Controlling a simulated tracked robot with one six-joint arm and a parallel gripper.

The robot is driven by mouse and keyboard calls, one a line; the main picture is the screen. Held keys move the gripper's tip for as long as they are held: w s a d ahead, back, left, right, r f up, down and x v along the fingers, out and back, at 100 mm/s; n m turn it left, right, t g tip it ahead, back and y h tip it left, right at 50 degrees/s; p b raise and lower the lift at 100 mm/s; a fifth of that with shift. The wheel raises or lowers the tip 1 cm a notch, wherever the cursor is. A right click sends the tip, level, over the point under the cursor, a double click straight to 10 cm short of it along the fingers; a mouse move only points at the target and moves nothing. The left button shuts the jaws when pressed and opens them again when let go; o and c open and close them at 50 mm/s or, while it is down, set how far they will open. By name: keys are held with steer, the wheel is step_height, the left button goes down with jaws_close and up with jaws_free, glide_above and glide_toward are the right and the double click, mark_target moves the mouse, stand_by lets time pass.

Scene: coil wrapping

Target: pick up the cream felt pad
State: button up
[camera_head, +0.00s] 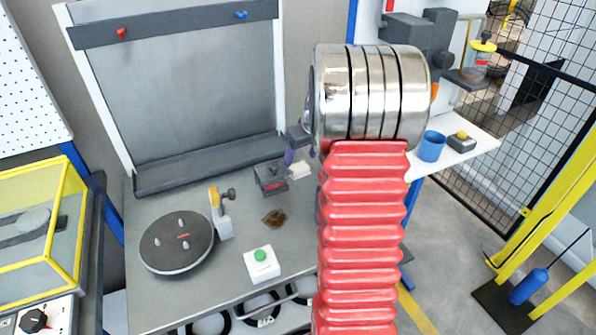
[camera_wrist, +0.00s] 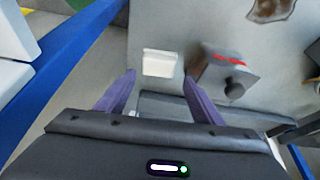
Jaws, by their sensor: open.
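The cream felt pad (camera_head: 301,169) lies on the grey workbench (camera_head: 140,295), near its back right. It is partly hidden by my arm in the head view. In the wrist view the pad (camera_wrist: 160,63) lies flat, just beyond and roughly between my fingertips. My gripper (camera_wrist: 158,80) is open, with its two purple fingers apart and nothing between them. In the head view my gripper (camera_head: 301,153) shows only in part, beside my arm and close to the pad. The height of the fingers above the bench is hard to tell.
A dark box with a knob (camera_wrist: 226,73) sits close to the right finger in the wrist view. A brown patch (camera_head: 274,217), a white button box (camera_head: 261,264) and a round turntable (camera_head: 177,243) are on the bench. A blue cup (camera_head: 431,146) stands on a side shelf.

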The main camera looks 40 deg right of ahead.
mark_target(299, 166)
steer(key=x, duration=0.3)
steer(key=shift+s+d+f, duration=0.15)
steer(key=shift+s+f, duration=0.05)
steer(key=shift+f, duration=0.25)
steer(key=shift+w+d+f, duration=0.1)
steer(key=shift+w+f, duration=0.2)
steer(key=shift+f, duration=0.35)
steer(key=c, duration=0.8)
